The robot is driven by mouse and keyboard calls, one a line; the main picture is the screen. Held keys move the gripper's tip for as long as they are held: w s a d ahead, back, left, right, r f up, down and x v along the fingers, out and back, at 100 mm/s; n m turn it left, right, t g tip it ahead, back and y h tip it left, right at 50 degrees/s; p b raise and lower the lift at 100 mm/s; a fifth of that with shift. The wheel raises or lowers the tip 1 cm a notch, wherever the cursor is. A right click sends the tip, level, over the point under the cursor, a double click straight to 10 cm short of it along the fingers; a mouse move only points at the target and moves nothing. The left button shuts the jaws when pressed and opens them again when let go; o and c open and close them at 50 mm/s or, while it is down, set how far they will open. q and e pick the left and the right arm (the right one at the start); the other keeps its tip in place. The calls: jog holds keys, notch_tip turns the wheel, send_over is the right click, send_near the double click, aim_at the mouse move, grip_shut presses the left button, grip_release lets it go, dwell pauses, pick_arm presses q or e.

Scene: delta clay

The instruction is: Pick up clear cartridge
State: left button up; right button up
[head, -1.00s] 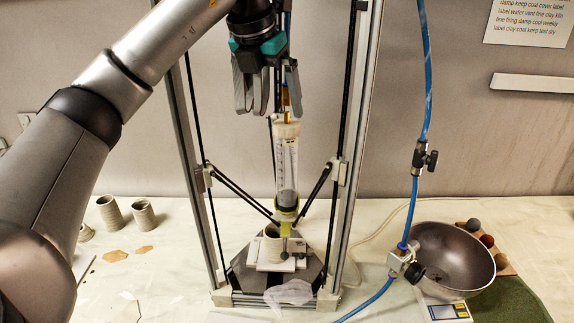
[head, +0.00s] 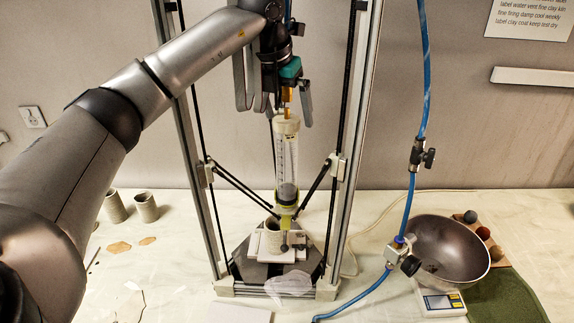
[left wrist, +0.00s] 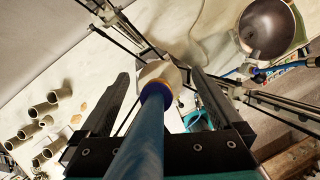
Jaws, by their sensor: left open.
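The clear cartridge (head: 287,158) stands upright inside the delta printer frame. It has a white cap, printed scale marks and a yellow-green holder (head: 287,212) at its lower end. My left gripper (head: 276,95) is just above the cartridge's cap, fingers pointing down. It is open, with its two fingers apart on either side of the brass fitting above the cap. In the left wrist view the open fingers (left wrist: 165,105) flank a blue hose (left wrist: 147,135) that runs down to the cartridge's top; the cartridge body is mostly hidden there. My right gripper is not seen.
Printer uprights (head: 357,150) stand close on both sides of the arm. A small clay cup (head: 273,238) sits on the plate below. A metal bowl (head: 447,250) on a scale (head: 441,302) and a blue hose with a valve (head: 417,154) are at right. Clay cups (head: 146,208) stand at left.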

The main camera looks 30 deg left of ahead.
pick_arm(q)
grip_shut()
dwell(0.7)
